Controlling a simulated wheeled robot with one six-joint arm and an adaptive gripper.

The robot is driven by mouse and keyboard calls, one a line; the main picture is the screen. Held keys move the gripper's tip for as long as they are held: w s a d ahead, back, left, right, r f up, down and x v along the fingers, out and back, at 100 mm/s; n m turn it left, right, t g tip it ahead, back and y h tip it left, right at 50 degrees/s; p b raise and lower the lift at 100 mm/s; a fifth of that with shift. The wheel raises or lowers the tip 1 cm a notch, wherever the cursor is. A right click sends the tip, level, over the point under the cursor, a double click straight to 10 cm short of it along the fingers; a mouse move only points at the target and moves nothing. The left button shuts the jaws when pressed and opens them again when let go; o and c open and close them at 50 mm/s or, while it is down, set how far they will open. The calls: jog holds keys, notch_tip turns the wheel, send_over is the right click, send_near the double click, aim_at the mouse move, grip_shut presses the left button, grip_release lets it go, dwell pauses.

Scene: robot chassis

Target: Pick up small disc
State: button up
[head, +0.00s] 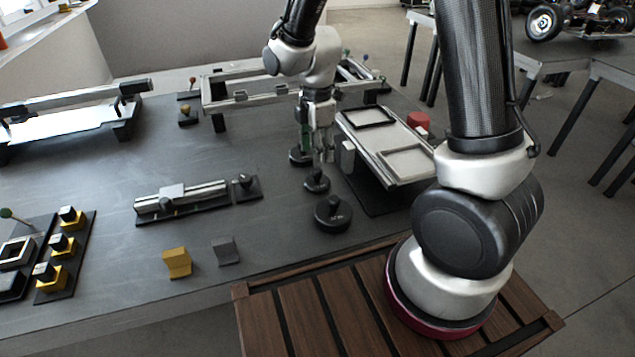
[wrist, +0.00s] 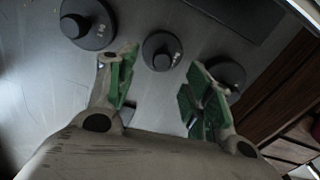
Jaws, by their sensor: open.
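Three black round knobbed discs stand in a row on the grey table. The middle one (head: 316,182) looks smallest and seems to be the small disc; it also shows in the wrist view (wrist: 161,51), between and just beyond my fingertips. The nearest disc (head: 333,215) is larger and partly behind the right finger in the wrist view (wrist: 228,76). The farthest disc (head: 298,158) is partly hidden by my gripper and shows at upper left in the wrist view (wrist: 88,26). My gripper (head: 326,158) points down over the row, open and empty, its green-padded fingers (wrist: 161,64) apart.
A raised tray frame (head: 400,180) with a red cylinder (head: 418,119) stands right of the discs. A metal slide fixture (head: 185,200), a yellow block (head: 177,262) and a grey block (head: 226,250) lie left. A larger metal frame (head: 240,96) stands behind.

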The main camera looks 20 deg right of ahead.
aim_at(317, 169)
jog(key=f, duration=0.7)
jog(key=shift+s+a+f, duration=0.1)
jog(key=shift+s+f, duration=0.1)
jog(key=shift+f, duration=0.1)
grip_shut()
